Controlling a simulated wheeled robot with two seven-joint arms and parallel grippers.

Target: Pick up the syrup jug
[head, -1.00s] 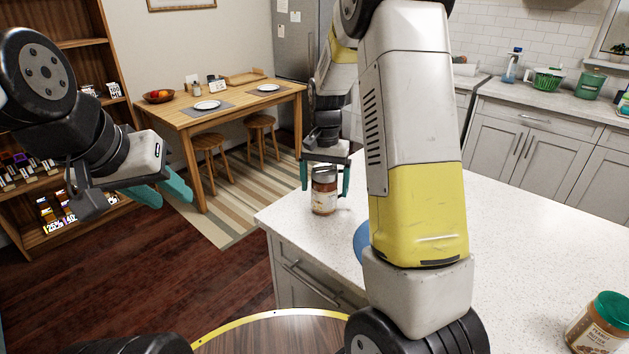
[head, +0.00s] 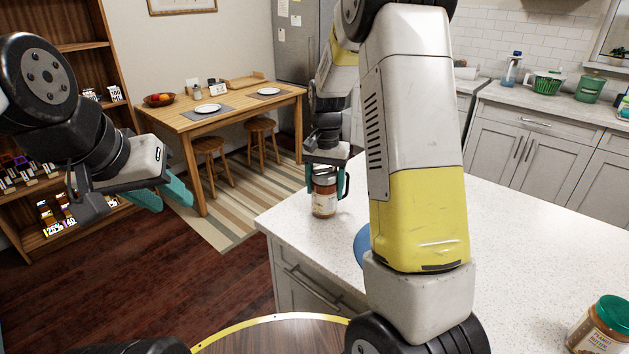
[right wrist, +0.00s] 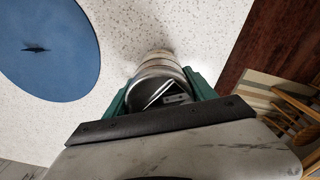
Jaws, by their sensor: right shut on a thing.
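The container at my right gripper, which I take as the syrup jug (head: 323,204), is short and amber-brown with a pale label and a grey metallic top. Its label is too small to read. It stands upright at the left edge of the white speckled counter. My right gripper (head: 327,186) points down over it, shut on its upper part with a green finger on each side. The right wrist view shows the round metallic top (right wrist: 160,88) between the fingers (right wrist: 160,98). My left gripper (head: 163,194) is open and empty, over the floor at the left.
A blue round mat (right wrist: 50,45) lies on the counter (head: 520,235) beside the jug, mostly hidden by my right arm in the head view. A peanut butter jar (head: 600,325) stands at the counter's near right. A wooden shelf (head: 60,235) is at far left, a dining table (head: 185,120) behind.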

